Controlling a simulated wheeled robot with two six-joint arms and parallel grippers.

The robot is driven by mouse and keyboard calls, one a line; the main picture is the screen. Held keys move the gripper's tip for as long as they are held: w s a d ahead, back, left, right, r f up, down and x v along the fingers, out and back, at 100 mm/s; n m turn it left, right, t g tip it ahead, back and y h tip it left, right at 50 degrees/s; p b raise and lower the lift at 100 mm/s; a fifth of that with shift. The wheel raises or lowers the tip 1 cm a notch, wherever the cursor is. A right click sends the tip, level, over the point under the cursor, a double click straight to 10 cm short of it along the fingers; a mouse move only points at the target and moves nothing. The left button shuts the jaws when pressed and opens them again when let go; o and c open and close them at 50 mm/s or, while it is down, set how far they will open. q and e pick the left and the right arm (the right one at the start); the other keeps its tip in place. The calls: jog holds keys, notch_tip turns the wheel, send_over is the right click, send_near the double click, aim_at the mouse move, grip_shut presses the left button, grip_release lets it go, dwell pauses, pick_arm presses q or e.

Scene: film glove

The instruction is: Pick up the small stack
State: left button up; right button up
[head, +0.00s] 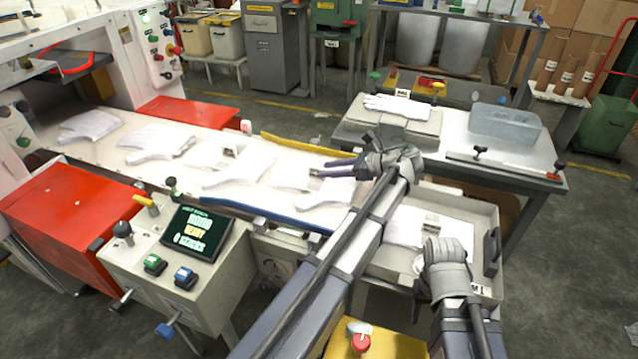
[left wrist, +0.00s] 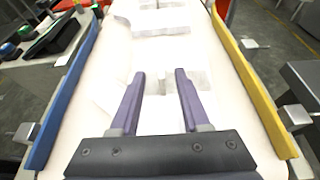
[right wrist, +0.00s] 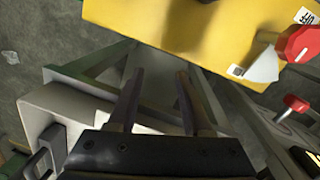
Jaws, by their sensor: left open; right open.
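White glove stacks lie along the pale belt (head: 250,193) in the head view. A stack with a paper band (head: 290,174) lies near my left gripper's tips, with another white stack (head: 328,192) just below them. I cannot tell which is the small stack. My left gripper (head: 316,169) is open and reaches left over the belt. In the left wrist view its fingers (left wrist: 160,74) stand apart over white material (left wrist: 158,118), with no grip on it visible. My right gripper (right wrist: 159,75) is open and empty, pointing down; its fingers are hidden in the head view.
Blue (head: 265,216) and yellow (head: 300,145) rails edge the belt. A pale tray (head: 470,205) at its right end holds a white banded stack (head: 405,226). Another glove stack (head: 397,105) lies on the side table (head: 460,150). A yellow box (right wrist: 190,25) is near my right gripper.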

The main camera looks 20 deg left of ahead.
aim_at(310, 177)
pick_arm(q)
jog(key=shift+b+x, duration=1.15)
jog(key=shift+x, duration=2.05)
jog(key=shift+w+a+f, duration=0.1)
jog(key=shift+a+f, duration=0.05)
jog(key=shift+a, duration=0.25)
jog(key=shift+c, duration=0.3)
grip_shut()
